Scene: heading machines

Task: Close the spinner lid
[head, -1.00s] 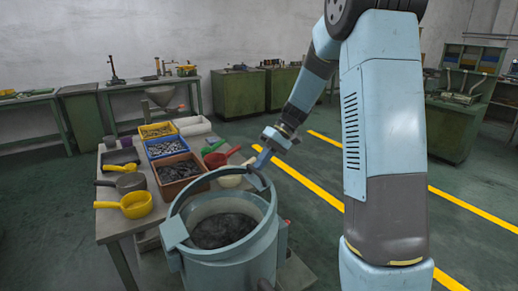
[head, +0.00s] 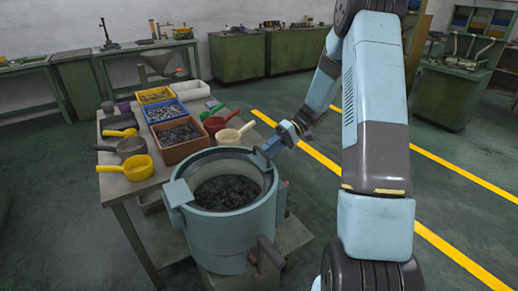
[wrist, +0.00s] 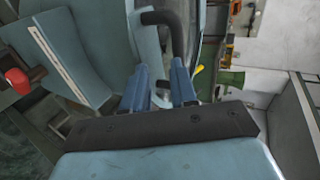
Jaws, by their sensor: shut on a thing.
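The spinner (head: 225,235) is a blue-grey drum with dark pieces (head: 226,192) inside. Its lid (head: 212,156) is a blue-grey ring with a wide opening, hinged by a block at the left. The lid lies low and about level on the drum rim; I cannot tell whether a small gap is left. My gripper (head: 266,155) is at the drum's far right edge. In the wrist view, my gripper (wrist: 160,88) is shut on the lid's dark bent handle (wrist: 166,22), whose lower end goes between the fingers. The grip itself is partly hidden.
A table behind the spinner holds a yellow bin (head: 153,96), a blue bin (head: 168,112), a brown bin (head: 178,138) and several scoops, including a yellow one (head: 128,170) and a cream one (head: 233,133). A dark lever (head: 266,252) sticks out at the drum's front. Floor to the right is clear.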

